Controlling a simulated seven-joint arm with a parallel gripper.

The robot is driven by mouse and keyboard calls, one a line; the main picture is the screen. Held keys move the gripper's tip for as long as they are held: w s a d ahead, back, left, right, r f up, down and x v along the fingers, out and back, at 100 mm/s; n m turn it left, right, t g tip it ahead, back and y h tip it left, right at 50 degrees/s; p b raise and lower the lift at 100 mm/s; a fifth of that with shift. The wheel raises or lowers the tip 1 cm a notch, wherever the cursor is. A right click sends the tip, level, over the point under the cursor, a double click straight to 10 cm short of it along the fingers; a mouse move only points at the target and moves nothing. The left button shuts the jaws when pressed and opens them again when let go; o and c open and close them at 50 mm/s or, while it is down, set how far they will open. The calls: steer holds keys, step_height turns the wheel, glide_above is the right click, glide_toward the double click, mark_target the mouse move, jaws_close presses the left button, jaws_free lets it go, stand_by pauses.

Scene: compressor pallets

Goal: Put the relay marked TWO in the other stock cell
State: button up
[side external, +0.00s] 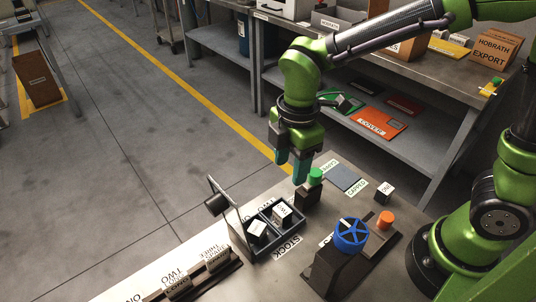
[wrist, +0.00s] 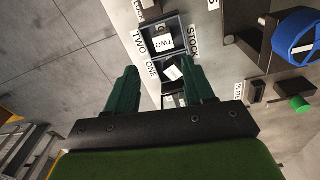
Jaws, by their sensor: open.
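The dark stock tray (side external: 273,252) has two cells, each holding a dark relay with a white top label. In the wrist view, the relay marked TWO (wrist: 163,42) sits in the upper cell, beside the word TWO. The second relay (wrist: 173,73) sits turned askew in the cell beside the word ONE; its marking is unreadable. The two relays also show in the side view, one at the near left (side external: 257,231) and one at the far right (side external: 282,212). My gripper (side external: 291,168) is open and empty, above the bench beyond the tray; its fingers frame the askew relay in the wrist view (wrist: 158,68).
A blue handwheel (side external: 350,235) on a dark block and an orange knob (side external: 387,217) stand right of the tray. A green button (side external: 316,175) stands close to my fingers. A loose marked cube (side external: 385,189) and grey pad (side external: 344,178) lie behind.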

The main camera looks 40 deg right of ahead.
steer(key=s+d+r+m+t+y, duration=0.1)
steer(key=s+d+r+m+t, duration=0.2)
steer(key=d+m, duration=0.3)
steer(key=s+d+r+m+t, duration=0.3)
steer(key=d+r+m, duration=0.3)
steer(key=m, duration=0.8)
steer(key=shift+s+d+r+m+t+y, duration=0.35)
steer(key=shift+s+d, duration=0.3)
steer(key=shift+s, duration=0.25)
steer(key=shift+f, duration=0.1)
